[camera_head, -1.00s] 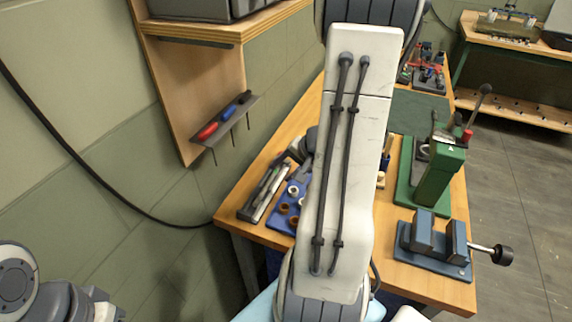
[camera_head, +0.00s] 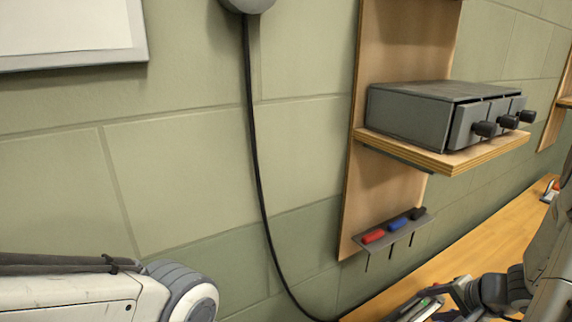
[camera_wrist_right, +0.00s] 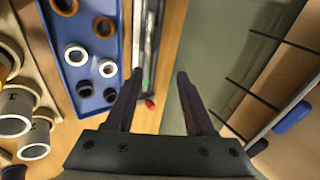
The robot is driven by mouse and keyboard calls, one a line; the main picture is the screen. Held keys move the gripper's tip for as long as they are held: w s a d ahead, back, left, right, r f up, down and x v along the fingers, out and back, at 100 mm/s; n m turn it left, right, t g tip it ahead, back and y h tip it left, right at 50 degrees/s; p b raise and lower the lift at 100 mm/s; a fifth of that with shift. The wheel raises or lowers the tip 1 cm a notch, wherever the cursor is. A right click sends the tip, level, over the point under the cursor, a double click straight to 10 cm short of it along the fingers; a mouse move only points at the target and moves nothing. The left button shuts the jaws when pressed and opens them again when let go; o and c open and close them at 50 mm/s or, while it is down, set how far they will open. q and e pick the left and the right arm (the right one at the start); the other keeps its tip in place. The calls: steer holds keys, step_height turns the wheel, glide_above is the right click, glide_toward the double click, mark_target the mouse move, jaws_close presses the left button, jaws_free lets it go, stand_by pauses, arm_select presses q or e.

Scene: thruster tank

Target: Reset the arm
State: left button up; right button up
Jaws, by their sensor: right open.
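My right gripper (camera_head: 462,292) shows at the lower right of the head view, low over the wooden bench near the wall. In the right wrist view, its two dark fingers (camera_wrist_right: 160,74) are spread apart with nothing between them. A narrow tray with long metal pieces lies under and beyond the left finger. A white link of my arm crosses the lower left of the head view. My left gripper is not in view.
A blue tray (camera_wrist_right: 74,42) with several rings lies left of the fingers, beside grey cylinders (camera_wrist_right: 35,138). A wall shelf holds a grey drawer box (camera_head: 420,112). Below it, a small rack (camera_head: 400,237) holds red, blue and black items. A black cable (camera_head: 255,150) hangs on the wall.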

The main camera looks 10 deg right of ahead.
steer(key=a+r+n+g+y, duration=0.2)
steer(key=a+n, duration=0.3)
steer(key=a, duration=0.7)
steer(key=a+r+n+g+y, duration=0.1)
steer(key=a+r+n+g, duration=0.2)
steer(key=a, duration=0.8)
steer(key=s+a+r+n+g+h, duration=0.1)
steer(key=s+a+n+h, duration=0.1)
steer(key=s+a+n, duration=0.3)
steer(key=s+a+n+g+h, duration=0.1)
steer(key=s+a+n, duration=0.4)
steer(key=s, duration=0.5)
steer(key=n, duration=0.2)
steer(key=shift+a+r+n+h, duration=0.25)
steer(key=shift+r+n+h, duration=0.05)
steer(key=shift+r+h, duration=0.1)
